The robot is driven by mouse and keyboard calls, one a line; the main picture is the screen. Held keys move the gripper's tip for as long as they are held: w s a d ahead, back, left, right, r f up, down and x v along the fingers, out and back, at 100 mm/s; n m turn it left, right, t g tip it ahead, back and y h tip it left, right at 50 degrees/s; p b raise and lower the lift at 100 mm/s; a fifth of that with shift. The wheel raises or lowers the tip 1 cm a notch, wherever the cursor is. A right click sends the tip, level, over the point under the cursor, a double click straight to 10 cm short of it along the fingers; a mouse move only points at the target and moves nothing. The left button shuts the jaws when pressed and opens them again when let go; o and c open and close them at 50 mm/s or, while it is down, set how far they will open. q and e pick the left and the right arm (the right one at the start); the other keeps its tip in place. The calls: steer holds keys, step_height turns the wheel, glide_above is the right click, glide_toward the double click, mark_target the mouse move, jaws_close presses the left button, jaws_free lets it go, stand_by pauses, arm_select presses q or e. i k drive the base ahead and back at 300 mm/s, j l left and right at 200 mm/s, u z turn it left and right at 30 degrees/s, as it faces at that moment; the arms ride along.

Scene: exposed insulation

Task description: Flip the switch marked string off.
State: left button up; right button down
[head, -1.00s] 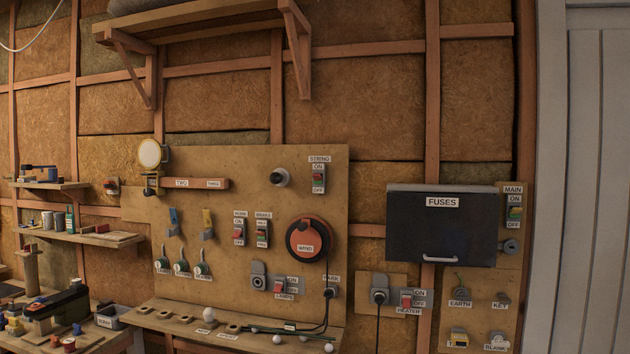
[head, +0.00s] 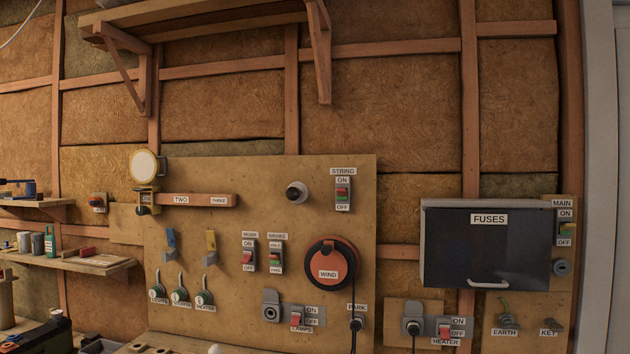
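The switch marked STRING (head: 342,194) is at the upper right of the wooden panel (head: 325,230). It is a small grey plate with a red and green rocker, with an ON label above and an OFF label below. I cannot tell for sure which way the rocker is tipped. Nothing covers the switch. Neither of my grippers is in view.
A round dark knob (head: 296,192) is left of the switch, and the orange WIND dial (head: 330,262) is below it. The FUSES box (head: 488,250) is to the right. A bracketed wooden shelf (head: 200,22) juts out above the panel.

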mark_target(341, 194)
steer(key=i+j, duration=0.7)
steer(key=j, duration=0.15)
steer(key=i+j, duration=0.7)
steer(key=i+j+z, duration=0.05)
steer(key=j, duration=0.05)
